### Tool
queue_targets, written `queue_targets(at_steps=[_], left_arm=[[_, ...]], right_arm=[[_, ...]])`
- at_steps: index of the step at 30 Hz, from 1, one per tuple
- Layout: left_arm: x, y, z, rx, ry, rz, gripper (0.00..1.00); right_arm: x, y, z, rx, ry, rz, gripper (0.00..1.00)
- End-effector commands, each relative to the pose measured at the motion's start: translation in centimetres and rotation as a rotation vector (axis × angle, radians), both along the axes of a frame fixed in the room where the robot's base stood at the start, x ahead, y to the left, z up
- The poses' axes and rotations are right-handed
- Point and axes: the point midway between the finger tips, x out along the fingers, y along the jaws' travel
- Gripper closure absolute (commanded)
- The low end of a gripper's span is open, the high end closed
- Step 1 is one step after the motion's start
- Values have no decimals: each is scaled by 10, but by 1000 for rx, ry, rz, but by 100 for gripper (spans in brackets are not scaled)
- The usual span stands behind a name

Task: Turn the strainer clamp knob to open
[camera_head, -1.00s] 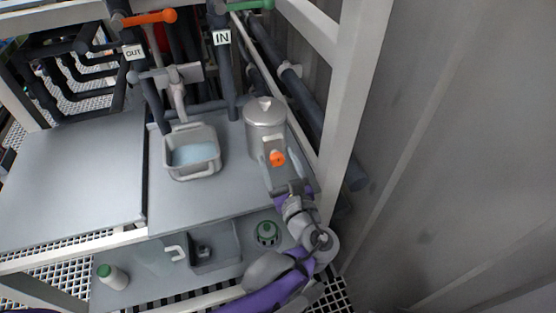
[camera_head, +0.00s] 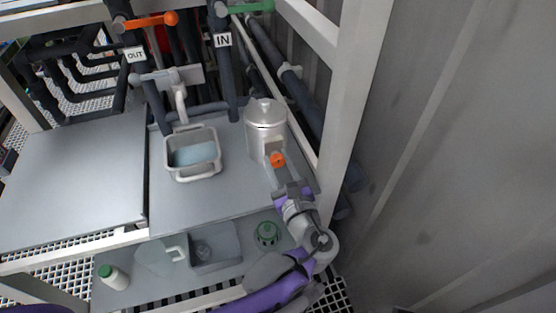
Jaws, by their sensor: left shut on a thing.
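The strainer is a silver cylindrical vessel (camera_head: 264,117) with a domed lid, standing at the right end of the grey bench. Its orange clamp knob (camera_head: 277,159) shows on its front, low on the side facing me. My left gripper (camera_head: 276,164) reaches up to it from the lower right and is shut on the knob. The fingers partly hide the knob and the vessel's lower front. My right gripper is not in view.
A white-rimmed basin (camera_head: 194,153) with pale blue contents sits left of the strainer. A lower shelf holds a grey bin (camera_head: 212,247), a jug and green-capped bottles. A white frame post (camera_head: 345,110) stands close on the right.

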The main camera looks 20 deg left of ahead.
Motion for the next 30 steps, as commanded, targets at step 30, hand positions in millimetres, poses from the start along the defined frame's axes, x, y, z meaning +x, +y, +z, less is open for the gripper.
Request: queue_targets(at_steps=[30], left_arm=[[-1, 1, 0, -764, -514, 0, 100]], right_arm=[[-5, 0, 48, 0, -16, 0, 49]])
